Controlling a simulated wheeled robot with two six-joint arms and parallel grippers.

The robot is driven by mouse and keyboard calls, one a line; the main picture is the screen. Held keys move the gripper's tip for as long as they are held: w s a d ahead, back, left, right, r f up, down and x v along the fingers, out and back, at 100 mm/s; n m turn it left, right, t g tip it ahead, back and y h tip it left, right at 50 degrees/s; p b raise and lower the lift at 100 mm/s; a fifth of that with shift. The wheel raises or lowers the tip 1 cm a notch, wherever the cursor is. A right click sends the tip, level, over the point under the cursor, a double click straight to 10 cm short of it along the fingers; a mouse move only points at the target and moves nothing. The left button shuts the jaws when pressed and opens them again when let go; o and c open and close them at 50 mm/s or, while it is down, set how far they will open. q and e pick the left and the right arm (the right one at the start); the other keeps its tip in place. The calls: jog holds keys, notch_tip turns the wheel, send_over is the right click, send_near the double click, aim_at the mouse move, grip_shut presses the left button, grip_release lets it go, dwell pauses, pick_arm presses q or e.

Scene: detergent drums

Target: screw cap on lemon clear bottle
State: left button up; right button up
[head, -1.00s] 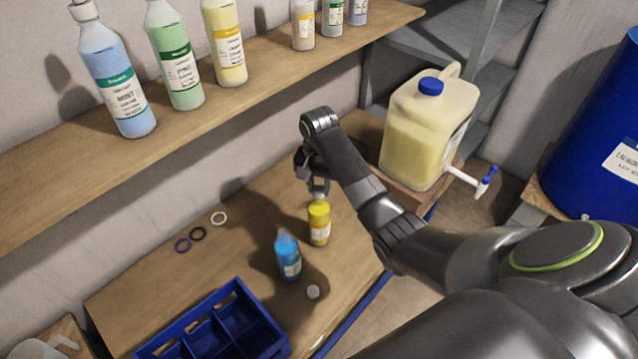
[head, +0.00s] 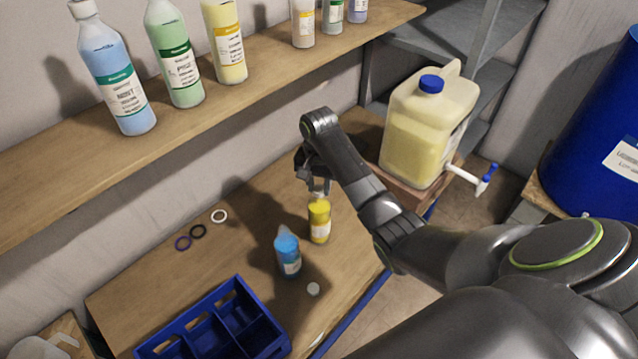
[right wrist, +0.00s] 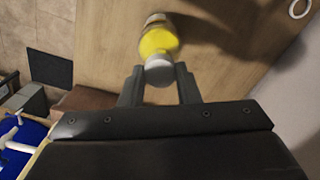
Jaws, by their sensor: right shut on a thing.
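The lemon clear bottle (head: 319,224) is small and yellow with a pale label. It stands upright on the wooden bench, and it also shows in the right wrist view (right wrist: 158,42). A whitish cap (right wrist: 159,74) is at the bottle's top, between the fingertips of my right gripper (right wrist: 160,82). In the head view my right gripper (head: 319,186) is directly above the bottle, shut on the cap. Whether the cap is fully seated on the neck cannot be told. My left gripper is not in view.
A blue divided crate (head: 150,350) is at the front. Rings (head: 198,231) lie at the left. A large yellow jug (head: 415,145) stands right of my gripper. Bottles line the shelf (head: 60,190).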

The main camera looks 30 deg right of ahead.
jog(key=shift+f, duration=0.3)
dwell(0.8)
jog(key=m, duration=0.3)
jog(key=shift+s+m, duration=0.1)
jog(key=shift+m, duration=0.3)
jog(key=shift+f+m, duration=0.1)
jog(key=shift+m, duration=0.9)
jog(key=shift+m, duration=1)
jog(key=m, duration=0.3)
jog(key=shift+m, duration=0.4)
